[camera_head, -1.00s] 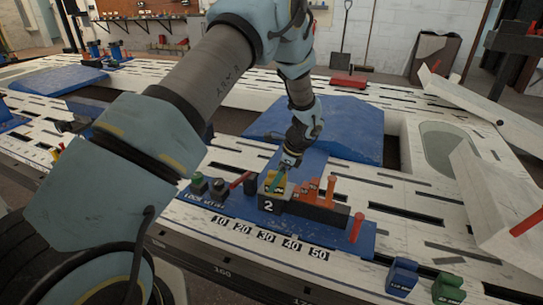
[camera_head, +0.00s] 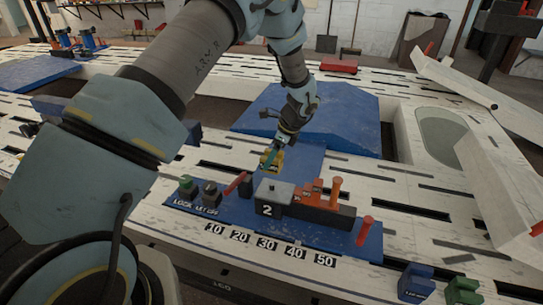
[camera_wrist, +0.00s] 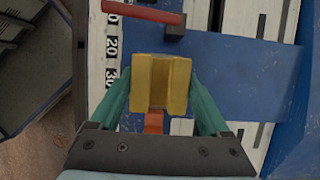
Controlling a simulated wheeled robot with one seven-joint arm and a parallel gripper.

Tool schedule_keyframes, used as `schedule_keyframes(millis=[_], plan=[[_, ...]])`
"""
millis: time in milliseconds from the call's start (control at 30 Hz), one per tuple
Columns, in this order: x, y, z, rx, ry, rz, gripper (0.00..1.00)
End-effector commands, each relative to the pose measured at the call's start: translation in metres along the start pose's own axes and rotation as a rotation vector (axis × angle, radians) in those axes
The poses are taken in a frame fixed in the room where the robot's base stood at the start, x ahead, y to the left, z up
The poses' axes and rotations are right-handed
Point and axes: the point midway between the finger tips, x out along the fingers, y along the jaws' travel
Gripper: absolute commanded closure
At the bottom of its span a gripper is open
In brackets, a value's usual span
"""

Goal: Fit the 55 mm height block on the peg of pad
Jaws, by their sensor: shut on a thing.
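My gripper (camera_head: 274,150) is shut on a yellow block (camera_head: 271,160), held above the blue base plate and behind the dark block marked 2. In the wrist view the yellow block (camera_wrist: 161,84) has a groove down its middle and sits between the two teal fingers (camera_wrist: 160,100). A small orange part (camera_wrist: 153,122) shows below it; I cannot tell what it belongs to. The block marked 2 (camera_head: 270,210) has a light grey top with a small nub and nothing on it. I cannot read a height on the yellow block.
Orange pieces (camera_head: 312,192) stand just right of the block marked 2. A red lever (camera_head: 235,184), a green knob (camera_head: 186,186) and a black knob (camera_head: 210,195) are to its left. A red peg (camera_head: 365,230) rises at the right. Blue (camera_head: 415,283) and green (camera_head: 462,291) blocks stand at front right.

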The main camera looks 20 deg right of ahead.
Motion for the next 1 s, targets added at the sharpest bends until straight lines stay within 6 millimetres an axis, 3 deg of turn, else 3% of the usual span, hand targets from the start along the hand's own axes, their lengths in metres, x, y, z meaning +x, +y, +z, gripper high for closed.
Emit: schedule_keyframes(millis=[100, 700, 1000], plan=[[-0.001, -0.001, 0.001, -0.001, -0.003, -0.001, 1.0], [0.043, -0.001, -0.018, -0.001, -0.002, -0.002, 1.0], [0.053, -0.001, -0.021, -0.002, -0.002, -0.002, 1.0]])
